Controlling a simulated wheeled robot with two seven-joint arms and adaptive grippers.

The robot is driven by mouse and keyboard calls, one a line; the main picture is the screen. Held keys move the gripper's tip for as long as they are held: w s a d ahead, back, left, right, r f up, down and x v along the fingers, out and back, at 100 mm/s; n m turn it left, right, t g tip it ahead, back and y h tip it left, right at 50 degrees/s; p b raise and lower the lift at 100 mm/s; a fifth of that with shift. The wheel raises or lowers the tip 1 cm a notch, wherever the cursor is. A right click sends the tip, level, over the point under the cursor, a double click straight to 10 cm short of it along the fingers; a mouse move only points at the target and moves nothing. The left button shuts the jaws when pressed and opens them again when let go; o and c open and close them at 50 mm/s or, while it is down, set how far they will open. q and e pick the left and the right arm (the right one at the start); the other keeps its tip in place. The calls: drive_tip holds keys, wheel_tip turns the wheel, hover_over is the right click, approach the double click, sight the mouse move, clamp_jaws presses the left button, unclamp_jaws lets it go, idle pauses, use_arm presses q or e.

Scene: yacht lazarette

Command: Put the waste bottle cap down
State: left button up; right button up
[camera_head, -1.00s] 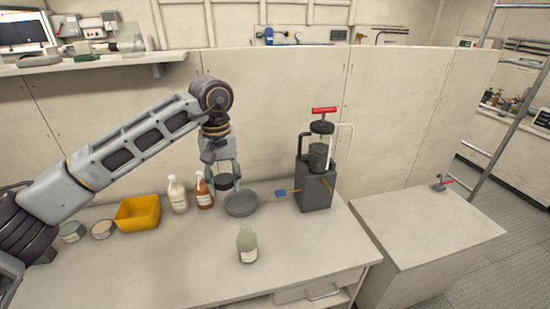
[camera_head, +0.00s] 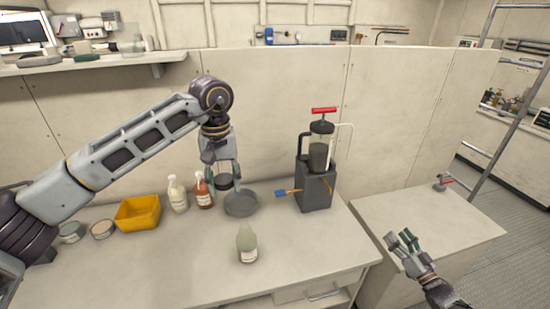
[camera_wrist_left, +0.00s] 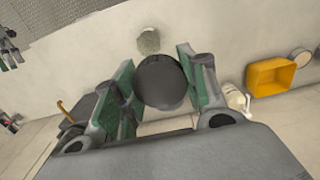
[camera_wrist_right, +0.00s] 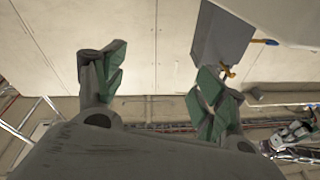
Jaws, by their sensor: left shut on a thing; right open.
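A dark round cap (camera_head: 224,182) is between the fingers of my left gripper (camera_head: 223,186), which is shut on it. The cap also shows as a dark disc between the green finger pads in the left wrist view (camera_wrist_left: 160,82). A pale green bottle (camera_head: 247,243) with a white label stands upright near the front of the bench. My right gripper (camera_head: 403,239) is open and empty over the lower right bench.
A white bottle (camera_head: 178,194) and a red-brown bottle (camera_head: 203,192) stand left of the dish. A yellow bin (camera_head: 137,213) is further left. A dark pump device (camera_head: 315,185) with a red handle stands right. The lower right bench (camera_head: 440,220) is mostly clear.

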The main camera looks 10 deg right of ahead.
drive_tip(key=w+a+r+n+g+y, duration=0.3)
drive_tip(key=w+a+r+n+y, duration=0.1)
drive_tip(key=a+r+n+y, duration=0.65)
drive_tip(key=w+a+r+n+g+y, duration=0.2)
drive_tip(key=w+a+r+n+y, duration=0.4)
drive_tip(key=a+r+n, duration=0.55)
drive_tip(key=n+g+h, duration=0.3)
drive_tip(key=n+g, duration=1.2)
drive_tip(key=n, duration=1.9)
approach(225, 178)
drive_tip(key=shift+v, duration=1.85)
drive_tip(key=shift+w, duration=0.15)
drive_tip(key=shift+a, duration=0.15)
drive_tip(key=shift+x, duration=5.8)
drive_tip(key=shift+c, duration=0.5)
